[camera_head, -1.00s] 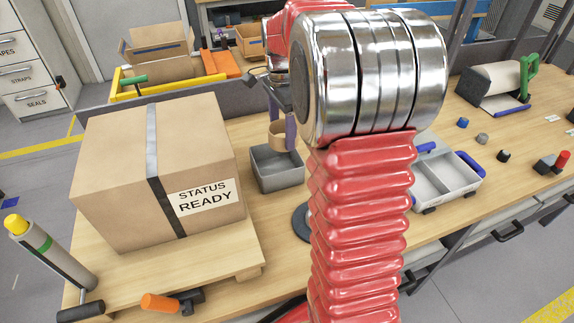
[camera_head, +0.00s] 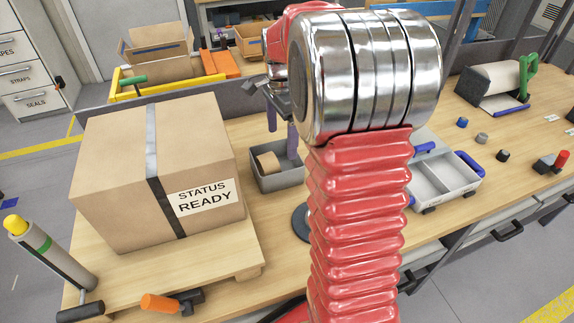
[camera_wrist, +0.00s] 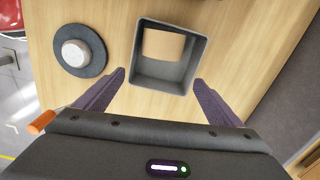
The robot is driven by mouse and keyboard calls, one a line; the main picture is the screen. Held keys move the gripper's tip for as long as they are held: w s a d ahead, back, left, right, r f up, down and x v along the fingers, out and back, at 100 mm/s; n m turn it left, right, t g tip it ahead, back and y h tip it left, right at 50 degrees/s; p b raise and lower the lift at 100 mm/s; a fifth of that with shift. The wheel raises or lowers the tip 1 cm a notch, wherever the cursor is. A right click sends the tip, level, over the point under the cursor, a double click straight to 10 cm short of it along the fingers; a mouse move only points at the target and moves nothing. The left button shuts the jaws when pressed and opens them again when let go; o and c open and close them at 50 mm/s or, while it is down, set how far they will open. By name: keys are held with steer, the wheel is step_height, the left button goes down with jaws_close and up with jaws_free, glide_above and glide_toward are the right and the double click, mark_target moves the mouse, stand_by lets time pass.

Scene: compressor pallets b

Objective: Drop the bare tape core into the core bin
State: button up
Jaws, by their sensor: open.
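The bare tape core (camera_head: 268,162) is a tan cardboard ring. It lies inside the grey core bin (camera_head: 278,183) on the wooden bench, to the right of the big carton. In the wrist view the core (camera_wrist: 163,45) is at the far side of the bin, and the bin (camera_wrist: 159,82) shows its open top. My gripper (camera_head: 281,138) is above the bin with its purple fingers apart and empty. In the wrist view the fingers (camera_wrist: 160,78) stand apart at either side of the near end of the bin, and neither touches the core.
A carton (camera_head: 155,165) marked STATUS READY sits on a wooden pallet (camera_head: 205,258) left of the bin. A round dark base with a pale knob (camera_wrist: 75,53) stands beside the bin. A grey divided tray (camera_head: 445,180) is to the right.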

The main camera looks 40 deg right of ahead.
step_height(320, 180, up, 14)
steer(key=shift+f, duration=0.15)
stand_by(0.7)
stand_by(0.7)
